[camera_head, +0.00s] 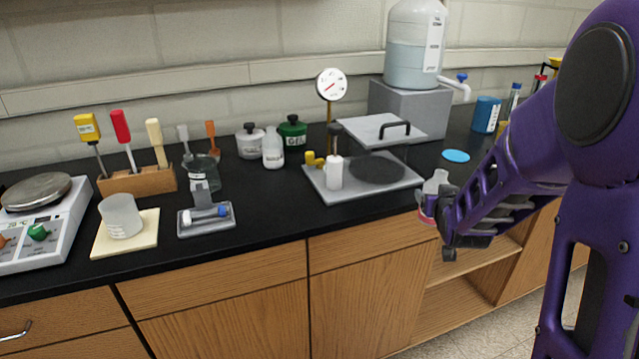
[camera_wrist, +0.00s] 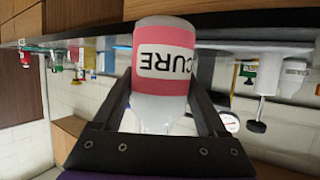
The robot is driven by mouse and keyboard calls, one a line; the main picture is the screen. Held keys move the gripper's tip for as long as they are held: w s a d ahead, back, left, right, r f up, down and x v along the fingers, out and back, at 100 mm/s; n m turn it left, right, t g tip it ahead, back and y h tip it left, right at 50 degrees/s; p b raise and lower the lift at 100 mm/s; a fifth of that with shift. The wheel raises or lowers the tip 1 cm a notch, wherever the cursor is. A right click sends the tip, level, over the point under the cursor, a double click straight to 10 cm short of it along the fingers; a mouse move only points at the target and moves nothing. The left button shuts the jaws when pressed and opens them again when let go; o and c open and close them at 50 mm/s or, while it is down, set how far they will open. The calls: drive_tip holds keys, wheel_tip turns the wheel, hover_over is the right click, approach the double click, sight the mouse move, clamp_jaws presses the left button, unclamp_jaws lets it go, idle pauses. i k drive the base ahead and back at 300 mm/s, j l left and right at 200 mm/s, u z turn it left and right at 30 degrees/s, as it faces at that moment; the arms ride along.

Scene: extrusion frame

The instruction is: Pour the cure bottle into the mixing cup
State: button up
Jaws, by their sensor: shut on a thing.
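The cure bottle (camera_head: 436,186) is pale with a pink band, off the front edge of the bench at the right. In the wrist view the bottle (camera_wrist: 165,75) fills the middle, and its label reads CURE upside down, as does the whole scene. It looks roughly upright. My gripper (camera_head: 440,215) is shut on it, with a dark finger on each side. A translucent white cup (camera_head: 121,216), apparently the mixing cup, stands upright on a pale yellow pad (camera_head: 144,240) at the left, far from my gripper. Its contents are hidden.
The bench front edge is mostly clear.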

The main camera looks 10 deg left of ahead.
sight(118, 213)
drive_tip(key=u, duration=0.8)
drive_tip(key=i+j+u, duration=0.1)
drive_tip(key=u, duration=0.25)
drive_tip(key=i+u, duration=0.4)
drive_tip(key=k, duration=0.65)
drive_tip(key=j+z, duration=0.45)
drive_tip(key=j, duration=0.3)
drive_tip(key=j+z, duration=0.5)
drive_tip(key=j, duration=0.25)
